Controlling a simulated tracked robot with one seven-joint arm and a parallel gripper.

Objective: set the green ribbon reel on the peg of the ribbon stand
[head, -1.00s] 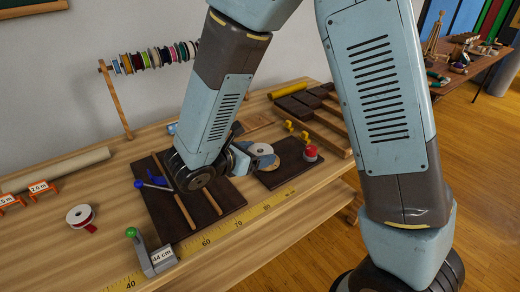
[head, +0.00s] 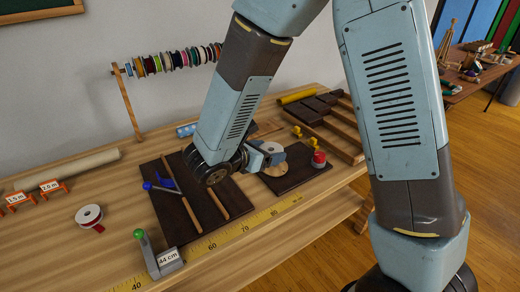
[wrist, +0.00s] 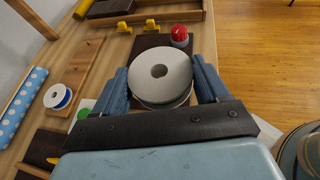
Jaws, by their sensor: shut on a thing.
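My gripper (wrist: 162,90) is shut on the green ribbon reel (wrist: 177,72), a pale disc with a dark centre hole and a little green at its lower rim in the wrist view. In the head view, my gripper (head: 262,154) is over the dark board at right, with the pale reel (head: 270,146) partly hidden by the jaws. The peg of the ribbon stand is not clearly visible. I cannot tell whether it is in the reel's hole. A rack of several coloured reels (head: 165,60) stands at the back left.
A red-topped object (head: 318,159) stands on the dark board (head: 300,180), close beyond the reel. Yellow pieces (head: 298,132) lie behind it. A loose reel with red ribbon (head: 89,216) and a 44 cm stop (head: 165,260) are at left. The bench front right of the tape is clear.

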